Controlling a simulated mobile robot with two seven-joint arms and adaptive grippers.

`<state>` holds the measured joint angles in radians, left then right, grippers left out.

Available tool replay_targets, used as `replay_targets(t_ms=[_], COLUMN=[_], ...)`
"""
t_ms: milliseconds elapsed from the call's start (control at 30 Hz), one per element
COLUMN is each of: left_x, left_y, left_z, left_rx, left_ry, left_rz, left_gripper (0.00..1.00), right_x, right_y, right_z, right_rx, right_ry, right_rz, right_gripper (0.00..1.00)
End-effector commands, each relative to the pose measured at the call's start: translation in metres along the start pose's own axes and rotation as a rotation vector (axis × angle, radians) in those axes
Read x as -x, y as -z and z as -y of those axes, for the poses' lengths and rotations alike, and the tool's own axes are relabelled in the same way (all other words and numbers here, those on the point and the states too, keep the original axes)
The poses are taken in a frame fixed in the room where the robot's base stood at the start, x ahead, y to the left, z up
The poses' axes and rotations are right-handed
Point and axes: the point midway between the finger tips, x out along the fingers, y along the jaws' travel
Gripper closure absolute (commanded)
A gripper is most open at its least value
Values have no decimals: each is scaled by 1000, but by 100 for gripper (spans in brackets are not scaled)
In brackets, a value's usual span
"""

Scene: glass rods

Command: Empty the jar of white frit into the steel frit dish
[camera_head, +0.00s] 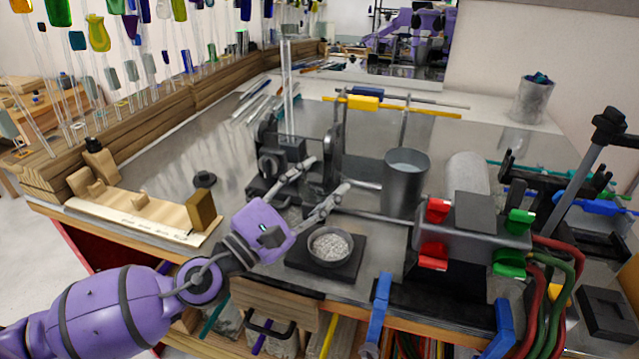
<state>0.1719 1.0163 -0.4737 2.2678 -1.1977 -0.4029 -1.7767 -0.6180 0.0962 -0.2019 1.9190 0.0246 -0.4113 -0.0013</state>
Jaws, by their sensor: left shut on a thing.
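My left gripper (322,187) reaches in from the left, over the bench just behind the dish. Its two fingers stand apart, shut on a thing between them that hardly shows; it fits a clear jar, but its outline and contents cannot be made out. The steel frit dish (313,255) is round and dark-rimmed, and white grains of frit (331,244) lie in it. It sits on a black square pad (346,270) near the bench's front edge, in front of the fingers. My right gripper is not in view.
A grey metal cup (404,190) stands right of the gripper. A black device with red and green clamps (470,235) is farther right, with hoses. Tall glass rods (287,90) stand behind. A wooden rack (140,210) lies left. The grey bench top (215,145) is mostly clear at the back left.

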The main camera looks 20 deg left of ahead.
Motion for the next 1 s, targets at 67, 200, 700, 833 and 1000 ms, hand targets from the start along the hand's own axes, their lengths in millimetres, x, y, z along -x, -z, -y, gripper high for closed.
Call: replay_targets(t_ms=[67, 200, 700, 833, 1000], left_x=[-2, -4, -9, -9, -9], left_y=[-10, -13, -29, -28, -28], left_z=[-5, -8, -20, -20, -20], left_rx=[66, 189, 622, 628, 626], left_ry=[-4, 0, 2, 1, 1], left_rz=[-17, -71, -255, -257, -256], left_gripper=[90, 90, 90, 90, 90], right_x=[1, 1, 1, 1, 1], right_y=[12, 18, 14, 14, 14], right_z=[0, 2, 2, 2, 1], right_rx=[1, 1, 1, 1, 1], right_ry=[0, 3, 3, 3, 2], right_rz=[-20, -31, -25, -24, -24], right_gripper=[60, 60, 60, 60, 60])
